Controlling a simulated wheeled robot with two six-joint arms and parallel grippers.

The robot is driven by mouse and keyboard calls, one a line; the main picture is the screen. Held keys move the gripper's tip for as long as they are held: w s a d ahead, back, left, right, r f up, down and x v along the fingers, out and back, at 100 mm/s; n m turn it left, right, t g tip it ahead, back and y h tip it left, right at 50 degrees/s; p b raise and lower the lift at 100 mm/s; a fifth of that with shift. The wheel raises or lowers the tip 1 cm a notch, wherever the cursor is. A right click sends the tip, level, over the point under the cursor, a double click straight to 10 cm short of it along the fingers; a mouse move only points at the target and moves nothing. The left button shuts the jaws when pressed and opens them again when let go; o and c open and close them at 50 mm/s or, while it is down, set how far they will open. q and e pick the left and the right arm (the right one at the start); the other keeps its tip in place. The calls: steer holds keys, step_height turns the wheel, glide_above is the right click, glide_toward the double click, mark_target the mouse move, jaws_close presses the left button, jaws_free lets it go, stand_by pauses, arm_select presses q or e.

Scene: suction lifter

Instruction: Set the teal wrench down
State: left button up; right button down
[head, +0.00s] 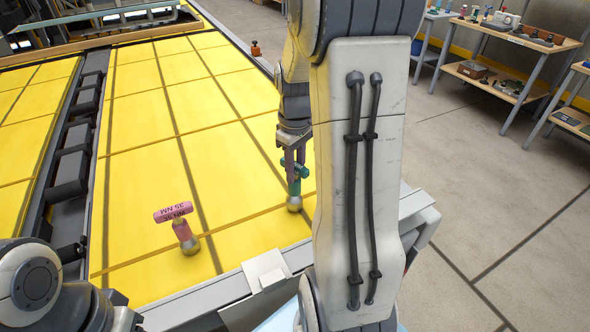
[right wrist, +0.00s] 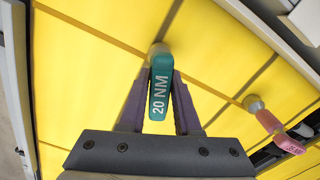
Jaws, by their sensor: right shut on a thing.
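The teal wrench (head: 294,184) is marked 20 NM on its handle in the right wrist view (right wrist: 160,88). My right gripper (head: 296,160) is shut on its handle from above. The wrench is upright, with its round metal end at or just above the yellow surface (head: 150,165); I cannot tell if it touches. The pink wrench (head: 182,228), marked 35 NM, stands to the left on the yellow surface, and it also shows at the right of the right wrist view (right wrist: 268,122). My left arm shows at the lower left; its gripper cannot be made out.
A grey rail edges the yellow surface on its near side. A small orange object (head: 256,49) sits at the far right edge. Shelving tables (head: 520,40) with tools stand at the back right. The yellow surface around the two wrenches is clear.

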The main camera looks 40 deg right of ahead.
steer(key=shift+f, duration=0.5)
steer(key=c, duration=0.6)
jaws_free()
